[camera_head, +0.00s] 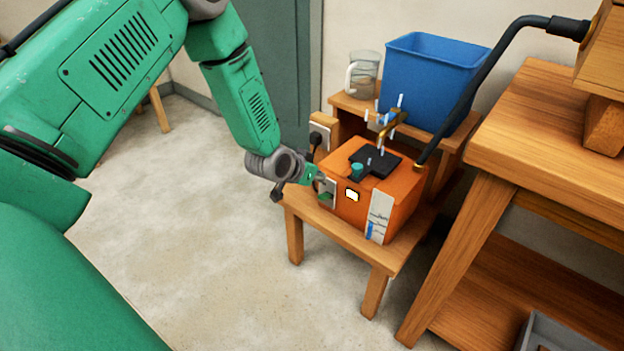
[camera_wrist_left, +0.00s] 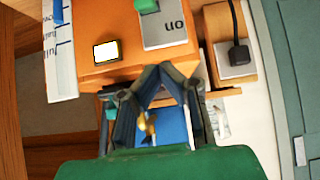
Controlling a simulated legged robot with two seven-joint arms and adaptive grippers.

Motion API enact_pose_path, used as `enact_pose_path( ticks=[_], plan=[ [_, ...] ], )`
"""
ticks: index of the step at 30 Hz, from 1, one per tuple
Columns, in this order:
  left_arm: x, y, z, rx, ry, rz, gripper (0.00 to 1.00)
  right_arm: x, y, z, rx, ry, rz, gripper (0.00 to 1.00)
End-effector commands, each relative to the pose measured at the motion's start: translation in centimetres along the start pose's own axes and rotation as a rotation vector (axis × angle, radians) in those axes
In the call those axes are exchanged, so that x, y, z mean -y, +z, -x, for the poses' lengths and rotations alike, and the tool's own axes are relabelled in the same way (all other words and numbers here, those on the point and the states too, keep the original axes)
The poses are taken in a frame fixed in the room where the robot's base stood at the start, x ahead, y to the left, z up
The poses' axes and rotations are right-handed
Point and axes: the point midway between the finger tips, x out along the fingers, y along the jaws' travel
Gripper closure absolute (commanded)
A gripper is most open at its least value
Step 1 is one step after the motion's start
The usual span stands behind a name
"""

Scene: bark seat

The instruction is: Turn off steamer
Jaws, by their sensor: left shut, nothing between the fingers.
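The steamer (camera_head: 350,170) is an orange box with a black lid (camera_head: 375,162) on a low wooden stand. Its front has a lit white indicator (camera_head: 352,195) and a water gauge strip. A grey switch plate (camera_head: 326,190) with a green rocker is on its left side. In the left wrist view the plate (camera_wrist_left: 168,28) shows upside-down "on" lettering, with the rocker (camera_wrist_left: 146,5) at the top edge. My left gripper (camera_head: 312,178) is shut and empty, its fingertips close to the plate; I cannot tell whether they touch. My right gripper is out of view.
A blue bin (camera_head: 430,80) and a glass jug (camera_head: 363,73) stand on the shelf behind. A black hose (camera_head: 470,90) runs to the right, over a wooden bench (camera_head: 540,120).

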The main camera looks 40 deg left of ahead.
Motion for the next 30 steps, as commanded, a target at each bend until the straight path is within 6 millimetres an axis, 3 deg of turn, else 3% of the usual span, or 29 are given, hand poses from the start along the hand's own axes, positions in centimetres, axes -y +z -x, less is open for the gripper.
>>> enact_pose_path(
  ticks=[1,6,9,14,30],
  plan=[
    [0.0,0.3,-1.4,-0.001,0.000,-0.001,1.00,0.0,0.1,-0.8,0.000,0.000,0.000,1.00],
    [-0.1,0.2,-4.8,-0.002,-0.001,0.000,1.00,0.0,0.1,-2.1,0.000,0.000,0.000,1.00],
    [-0.1,2.1,-4.9,0.003,0.000,0.002,1.00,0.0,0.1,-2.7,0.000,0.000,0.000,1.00],
    [0.0,3.5,-5.2,0.001,0.000,0.001,1.00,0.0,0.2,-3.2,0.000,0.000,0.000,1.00],
    [0.0,3.9,-5.2,-0.006,0.000,0.001,1.00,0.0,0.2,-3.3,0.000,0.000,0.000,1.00]
  ],
)
